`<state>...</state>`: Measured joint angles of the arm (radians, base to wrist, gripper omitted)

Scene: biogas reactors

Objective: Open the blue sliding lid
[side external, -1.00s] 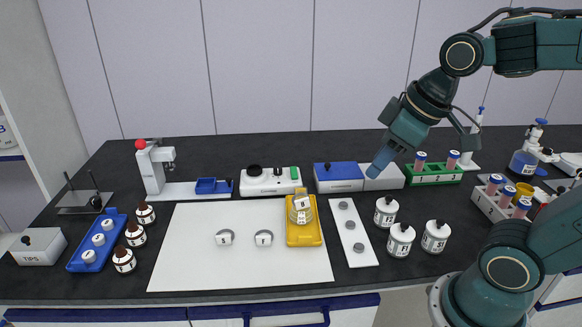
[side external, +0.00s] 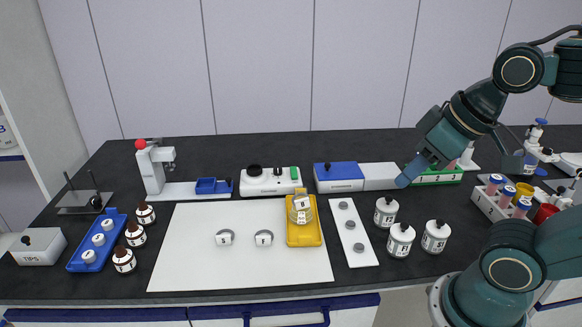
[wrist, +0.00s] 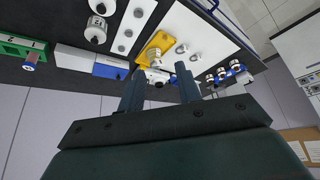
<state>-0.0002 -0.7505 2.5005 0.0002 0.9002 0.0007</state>
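The blue sliding lid (side external: 338,169) lies on the left part of a long white box at the back of the bench, with a small dark knob near its left end. The white section (side external: 379,176) to its right is not under the lid; I cannot tell whether it is open inside. In the wrist view the blue lid (wrist: 111,71) is left of my fingers. My gripper (side external: 403,181) points down and left near the box's right end, apart from the lid. In the wrist view its two fingers (wrist: 159,72) are spread with nothing between them.
A green rack (side external: 435,176) stands just right of the box. A white device (side external: 270,182) stands to its left. A yellow tray (side external: 303,236), a grey-dotted white strip (side external: 353,232) and white bottles (side external: 400,240) stand in front.

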